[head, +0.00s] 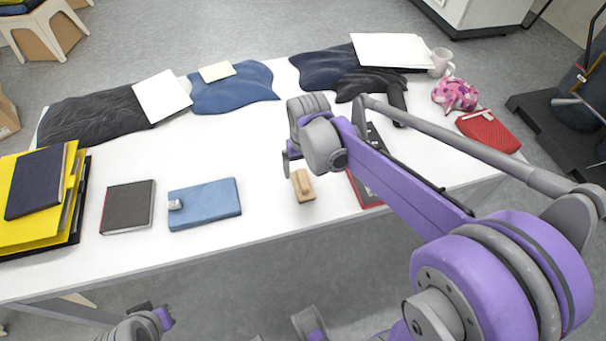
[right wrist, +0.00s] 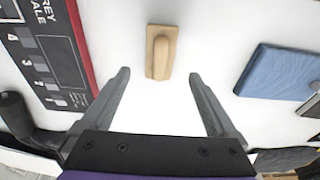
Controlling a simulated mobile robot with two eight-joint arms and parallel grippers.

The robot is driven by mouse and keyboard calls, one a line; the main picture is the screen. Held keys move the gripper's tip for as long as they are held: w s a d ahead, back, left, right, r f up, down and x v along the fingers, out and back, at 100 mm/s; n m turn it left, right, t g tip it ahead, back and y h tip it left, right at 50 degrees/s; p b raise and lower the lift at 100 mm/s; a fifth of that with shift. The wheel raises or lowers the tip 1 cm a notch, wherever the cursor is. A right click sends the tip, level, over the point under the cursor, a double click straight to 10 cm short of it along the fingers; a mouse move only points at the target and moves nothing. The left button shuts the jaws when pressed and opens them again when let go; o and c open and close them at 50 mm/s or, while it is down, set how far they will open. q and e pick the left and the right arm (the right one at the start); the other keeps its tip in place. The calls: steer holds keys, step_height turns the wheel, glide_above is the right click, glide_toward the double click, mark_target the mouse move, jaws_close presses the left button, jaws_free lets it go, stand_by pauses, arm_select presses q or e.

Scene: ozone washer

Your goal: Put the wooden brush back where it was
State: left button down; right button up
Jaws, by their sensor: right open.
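The wooden brush (head: 303,185) lies on the white table near its front edge, right of the blue book. In the right wrist view the brush (right wrist: 161,52) lies just beyond the gap between the fingertips, roughly in line with it. My right gripper (head: 289,163) is partly hidden by its own wrist in the head view. In the right wrist view this gripper (right wrist: 159,75) is open and empty, and its fingers do not touch the brush. A part of my left arm shows at the bottom left of the head view; its jaws cannot be made out.
The blue book (head: 215,208) with a small whitish item on it and a dark book (head: 128,207) lie left of the brush. A red-edged board (right wrist: 52,45) is close on its other side. Dark and blue cloths (head: 232,90) lie behind. Bare table surrounds the brush.

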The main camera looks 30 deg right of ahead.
mark_target(304, 184)
steer(key=r, duration=0.3)
steer(key=shift+s+a, duration=0.1)
steer(key=shift+s, duration=0.15)
steer(key=s+a+f+n+t, duration=0.1)
steer(key=s+a+f, duration=0.1)
steer(key=s, duration=0.5)
steer(key=s+a+f+n+t, duration=0.1)
steer(key=s+a, duration=0.3)
steer(key=s, duration=0.4)
steer(key=shift+s+a+f+n+t, duration=0.2)
steer(key=shift+f+n+t, duration=0.25)
steer(key=shift+t, duration=0.35)
